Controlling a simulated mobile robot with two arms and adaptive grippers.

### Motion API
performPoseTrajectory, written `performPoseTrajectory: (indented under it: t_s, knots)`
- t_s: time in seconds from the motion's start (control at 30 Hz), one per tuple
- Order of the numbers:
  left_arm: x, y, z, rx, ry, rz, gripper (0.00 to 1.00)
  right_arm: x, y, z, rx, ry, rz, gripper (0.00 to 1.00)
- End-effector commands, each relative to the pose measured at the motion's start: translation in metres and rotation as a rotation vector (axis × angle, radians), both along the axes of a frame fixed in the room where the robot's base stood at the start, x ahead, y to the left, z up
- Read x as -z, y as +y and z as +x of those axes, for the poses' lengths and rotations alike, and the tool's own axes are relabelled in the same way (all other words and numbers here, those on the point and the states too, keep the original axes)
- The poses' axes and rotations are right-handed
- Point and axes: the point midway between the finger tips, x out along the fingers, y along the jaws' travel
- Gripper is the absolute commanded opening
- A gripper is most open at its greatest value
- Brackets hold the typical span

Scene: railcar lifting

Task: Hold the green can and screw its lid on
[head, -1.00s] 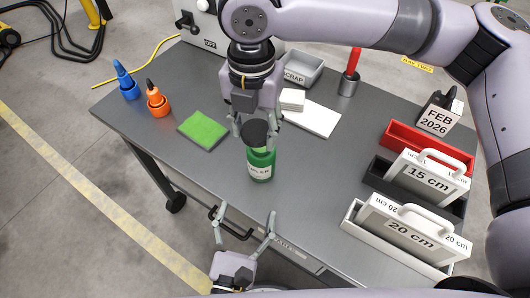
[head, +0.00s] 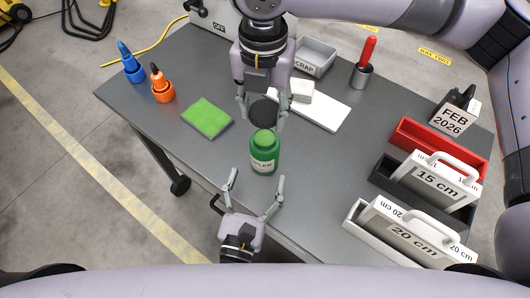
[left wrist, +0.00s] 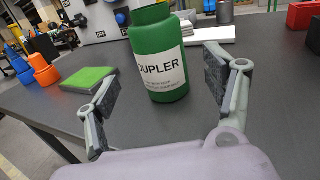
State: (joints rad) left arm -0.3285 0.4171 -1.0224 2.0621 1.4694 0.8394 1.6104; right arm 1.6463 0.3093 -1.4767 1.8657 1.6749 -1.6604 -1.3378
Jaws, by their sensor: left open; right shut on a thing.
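The green can (head: 264,158) stands upright on the table, its white label facing the left gripper; its green neck is bare on top. My right gripper (head: 262,118) is shut on the dark round lid (head: 263,108), which shows just behind the neck in the head view; its exact height above the can is hard to tell. My left gripper (head: 256,178) is open and empty in front of the can. In the left wrist view the can (left wrist: 158,60) stands ahead between the spread fingers, apart from them; its top is cut off.
A green sponge (head: 207,118) and orange (head: 162,88) and blue (head: 131,66) bottles are at left. A white pad (head: 322,112), grey scrap bin (head: 314,58) and red-handled tool in a cup (head: 362,76) are behind. Trays with labelled blocks (head: 440,181) fill the right side.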

Motion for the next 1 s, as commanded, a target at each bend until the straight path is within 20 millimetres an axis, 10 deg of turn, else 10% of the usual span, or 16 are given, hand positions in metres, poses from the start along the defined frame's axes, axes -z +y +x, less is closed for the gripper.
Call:
performPoseTrajectory:
  t_s: [0.4,1.0]
  knots:
    - [-0.001,-0.017,0.070,0.000,-0.002,0.001,0.76,0.000,0.000,0.000,0.000,0.000,0.000,0.29]
    - [0.000,-0.019,0.082,0.000,0.000,0.001,0.68,0.000,0.000,0.000,0.000,0.000,0.000,0.29]
